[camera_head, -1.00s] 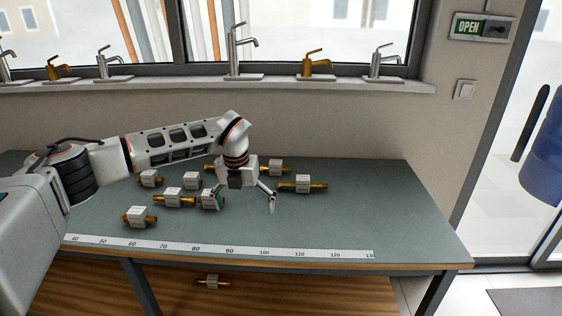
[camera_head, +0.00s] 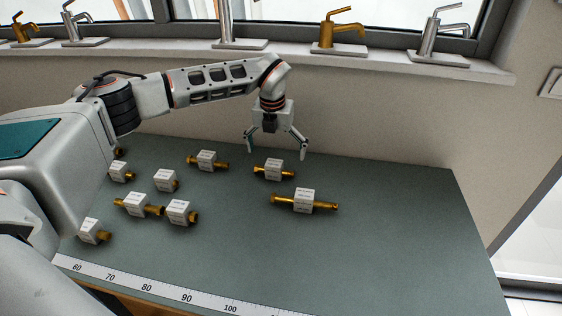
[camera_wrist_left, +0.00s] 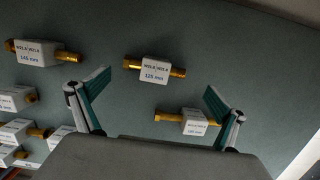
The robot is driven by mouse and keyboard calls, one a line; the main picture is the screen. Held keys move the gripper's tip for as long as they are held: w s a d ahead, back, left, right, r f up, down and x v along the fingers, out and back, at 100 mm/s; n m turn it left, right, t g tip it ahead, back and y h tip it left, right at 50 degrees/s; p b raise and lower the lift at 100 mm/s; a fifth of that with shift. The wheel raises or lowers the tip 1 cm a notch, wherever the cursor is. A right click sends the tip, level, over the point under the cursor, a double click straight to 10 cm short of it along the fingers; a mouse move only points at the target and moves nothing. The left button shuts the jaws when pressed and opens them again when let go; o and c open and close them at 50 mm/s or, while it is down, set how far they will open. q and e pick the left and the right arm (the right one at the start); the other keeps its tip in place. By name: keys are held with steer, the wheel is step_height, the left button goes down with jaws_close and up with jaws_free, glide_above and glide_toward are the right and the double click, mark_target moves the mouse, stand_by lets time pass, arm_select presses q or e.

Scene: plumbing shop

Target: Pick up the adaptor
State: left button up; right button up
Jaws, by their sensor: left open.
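Several brass adaptors with white labelled blocks lie on the grey-green bench top. One adaptor (camera_head: 274,169) lies just below and in front of my left gripper (camera_head: 276,154), which is open, empty and pointing down. In the left wrist view, an adaptor marked 125 mm (camera_wrist_left: 155,70) lies between the open fingertips of the left gripper (camera_wrist_left: 157,82), apart from them. A longer adaptor (camera_head: 304,200) lies nearer and to the right; another (camera_head: 207,160) lies to the left. The frames do not tell which adaptor is meant. My right gripper is not in view.
More adaptors, such as this one (camera_head: 181,212), lie at the left of the bench (camera_head: 390,230). A ruler strip (camera_head: 186,298) runs along the front edge. Taps stand on the window sill (camera_head: 390,62) behind. The bench's right side is clear.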

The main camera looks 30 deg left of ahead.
mark_target(275, 164)
arm_select(q)
step_height(275, 164, down, 2)
steer(key=shift+s+a+f, duration=0.1)
steer(key=shift+f, duration=0.15)
steer(key=f, duration=0.3)
steer(key=f+p, duration=0.1)
steer(key=f, duration=0.1)
steer(key=shift+w+a, duration=0.15)
steer(key=shift+w, duration=0.25)
steer(key=shift+c, duration=0.5)
steer(key=shift+r, duration=0.1)
steer(key=c, duration=1)
